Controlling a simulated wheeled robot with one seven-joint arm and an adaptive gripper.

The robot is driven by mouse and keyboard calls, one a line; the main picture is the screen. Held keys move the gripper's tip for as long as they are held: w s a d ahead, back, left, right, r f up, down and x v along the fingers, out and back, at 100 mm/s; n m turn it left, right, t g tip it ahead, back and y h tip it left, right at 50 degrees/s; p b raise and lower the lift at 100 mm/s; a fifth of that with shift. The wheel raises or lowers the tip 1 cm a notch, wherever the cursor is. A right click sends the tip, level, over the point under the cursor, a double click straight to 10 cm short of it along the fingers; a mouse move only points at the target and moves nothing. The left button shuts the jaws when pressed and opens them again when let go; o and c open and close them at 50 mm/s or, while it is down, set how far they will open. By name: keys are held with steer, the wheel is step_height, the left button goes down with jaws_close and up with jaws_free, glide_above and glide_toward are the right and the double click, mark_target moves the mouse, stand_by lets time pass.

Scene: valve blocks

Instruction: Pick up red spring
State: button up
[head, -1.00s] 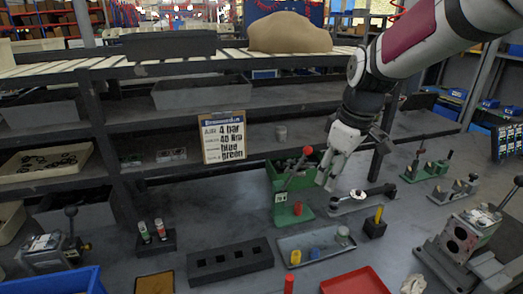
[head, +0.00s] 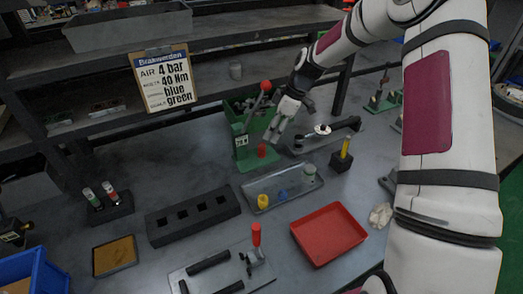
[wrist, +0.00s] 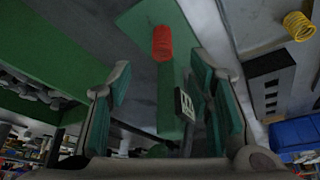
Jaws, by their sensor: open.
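The red spring (head: 262,151) stands on the green base of the lever press (head: 241,150). In the wrist view the red spring (wrist: 162,43) shows as a coil beyond my fingertips, roughly midway between them. My gripper (head: 274,132) is open and empty, a little above and to the right of the spring in the head view. Its two fingers (wrist: 160,72) stand wide apart in the wrist view, with the spring apart from both. The exact gap between fingertips and spring is hard to tell.
The press lever with a red knob (head: 266,86) rises close to my gripper. A grey tray (head: 298,197) holds a yellow spring (head: 263,202) and blue and grey parts. A black slotted block (head: 190,215) and a red tray (head: 328,234) lie nearer. A yellow-handled block (head: 342,160) stands right.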

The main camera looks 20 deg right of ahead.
mark_target(262, 151)
steer(key=x, duration=0.9)
steer(key=shift+s+a+f+p, duration=0.1)
steer(key=shift+s+f+p, duration=0.1)
steer(key=shift+p, duration=0.15)
jaws_close()
